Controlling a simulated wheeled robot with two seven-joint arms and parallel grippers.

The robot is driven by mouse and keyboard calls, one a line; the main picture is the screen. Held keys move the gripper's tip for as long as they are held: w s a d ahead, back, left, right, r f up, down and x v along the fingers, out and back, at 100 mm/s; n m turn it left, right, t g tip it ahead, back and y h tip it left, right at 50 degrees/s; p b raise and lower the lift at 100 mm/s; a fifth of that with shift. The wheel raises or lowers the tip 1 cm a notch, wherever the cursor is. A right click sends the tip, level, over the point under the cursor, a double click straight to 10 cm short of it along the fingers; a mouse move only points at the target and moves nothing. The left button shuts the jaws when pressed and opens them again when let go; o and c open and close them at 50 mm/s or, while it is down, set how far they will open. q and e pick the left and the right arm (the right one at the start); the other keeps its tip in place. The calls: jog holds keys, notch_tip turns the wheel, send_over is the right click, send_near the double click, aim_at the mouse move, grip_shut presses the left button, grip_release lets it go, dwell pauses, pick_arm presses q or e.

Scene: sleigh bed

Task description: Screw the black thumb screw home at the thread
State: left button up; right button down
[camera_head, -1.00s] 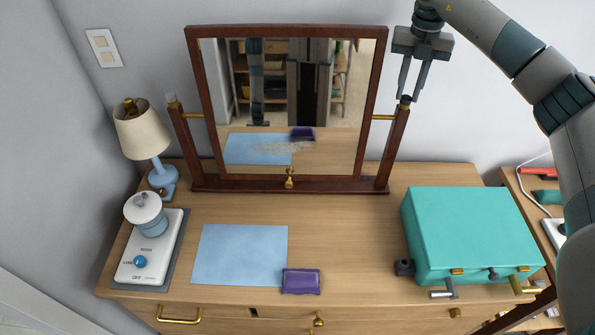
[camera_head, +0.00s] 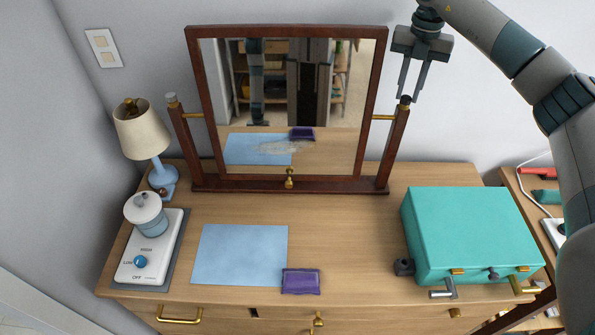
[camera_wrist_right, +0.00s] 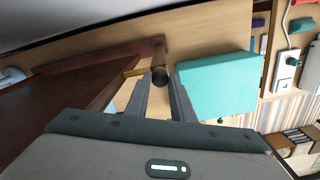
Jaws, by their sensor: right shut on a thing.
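The black thumb screw (camera_head: 405,100) is at the top of the mirror's right post (camera_head: 393,150). In the wrist view its round dark head (camera_wrist_right: 160,76) shows between my fingertips. My right gripper (camera_head: 409,98) points down over the post and is shut on the screw head. Its fingers also show in the wrist view (camera_wrist_right: 161,84), one on each side of the head. The thread is hidden below the head, so I cannot tell how deep the screw sits. My left gripper is not in view.
The framed mirror (camera_head: 376,75) stands at the back of the wooden dresser (camera_head: 345,235). A teal case (camera_head: 470,230) is at right, a lamp (camera_head: 142,135) and white hotplate (camera_head: 150,255) at left. A blue sheet (camera_head: 240,255) and purple pouch (camera_head: 301,281) lie in front.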

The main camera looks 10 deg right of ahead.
aim_at(407, 96)
jog(key=c, duration=1.8)
grip_release()
jog(key=shift+r+p, duration=1.5)
jog(key=shift+r, duration=2)
